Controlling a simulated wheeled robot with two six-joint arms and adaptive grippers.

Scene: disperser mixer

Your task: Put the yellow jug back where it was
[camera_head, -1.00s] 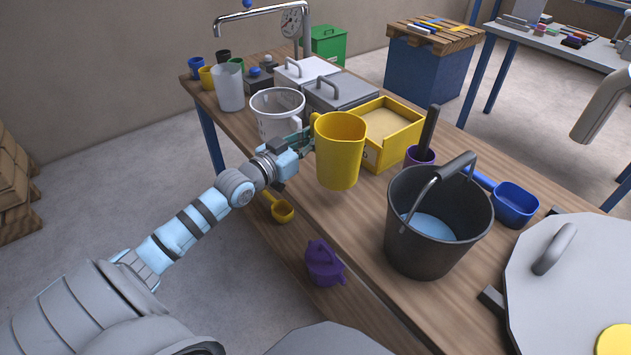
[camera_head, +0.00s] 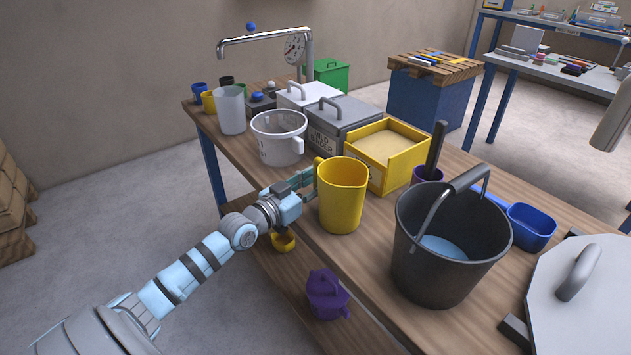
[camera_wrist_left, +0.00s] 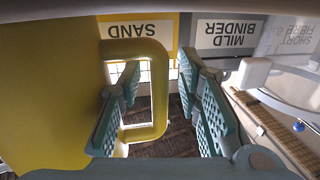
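The yellow jug (camera_head: 342,196) stands upright on the wooden table near its front left edge, beside the yellow sand box. Its handle points left, toward my left gripper (camera_head: 306,184). In the left wrist view the yellow jug (camera_wrist_left: 50,90) fills the left side, and its handle loop (camera_wrist_left: 159,92) lies between the spread fingers of my left gripper (camera_wrist_left: 160,110). The left finger overlaps the loop's opening, and the right finger is apart from the handle on the outside. My right gripper is not in view.
The yellow sand box (camera_head: 402,170), a white tub (camera_head: 278,145) and a grey binder box (camera_head: 345,128) stand behind the jug. A black bucket (camera_head: 440,270) with blue contents stands to the right. A purple jug (camera_head: 325,295) sits on the lower shelf.

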